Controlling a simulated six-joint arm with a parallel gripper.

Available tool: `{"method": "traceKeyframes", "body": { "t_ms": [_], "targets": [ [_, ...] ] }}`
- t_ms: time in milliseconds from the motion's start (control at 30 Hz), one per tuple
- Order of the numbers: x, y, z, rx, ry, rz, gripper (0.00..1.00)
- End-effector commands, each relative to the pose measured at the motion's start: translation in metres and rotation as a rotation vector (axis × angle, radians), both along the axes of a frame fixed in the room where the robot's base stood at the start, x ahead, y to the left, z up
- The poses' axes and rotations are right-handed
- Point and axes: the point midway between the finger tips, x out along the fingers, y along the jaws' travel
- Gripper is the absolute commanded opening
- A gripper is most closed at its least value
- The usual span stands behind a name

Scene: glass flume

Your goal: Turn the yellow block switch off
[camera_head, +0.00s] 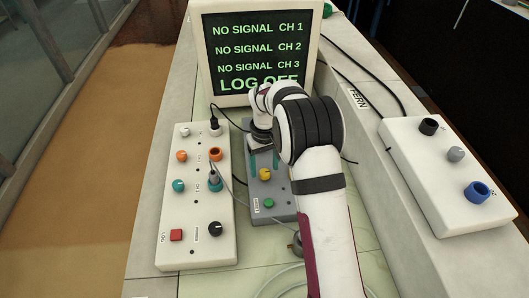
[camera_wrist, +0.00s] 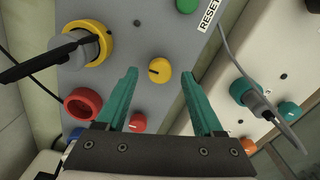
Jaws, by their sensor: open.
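The yellow switch knob (camera_head: 264,173) sits on the grey block (camera_head: 260,214), below my gripper in the head view. In the wrist view the yellow knob (camera_wrist: 160,70) is fully visible, with a short dark mark on its left part. My gripper (camera_head: 264,163) points down at the grey block with its teal fingers apart. In the wrist view the gripper's fingertips (camera_wrist: 159,74) are left and right of the knob, with a gap on each side. Nothing is held. My arm hides the block's upper part in the head view.
Beside the knob on the grey block are a yellow socket (camera_wrist: 99,30) with a plug and black cable, a red socket (camera_wrist: 82,105), a red knob (camera_wrist: 137,122) and a green button (camera_head: 269,202). A white control box (camera_head: 205,246) stands left; another (camera_head: 440,170) stands right. A monitor (camera_head: 237,97) reads "NO SIGNAL".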

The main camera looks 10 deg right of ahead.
Motion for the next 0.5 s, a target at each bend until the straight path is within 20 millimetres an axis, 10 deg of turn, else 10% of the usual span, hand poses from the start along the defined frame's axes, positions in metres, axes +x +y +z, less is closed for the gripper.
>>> {"method": "traceKeyframes", "body": {
  "t_ms": [500],
  "targets": [
    [0.0, 0.0, 0.136, 0.0, -0.002, 0.001, 0.69]
  ]
}}
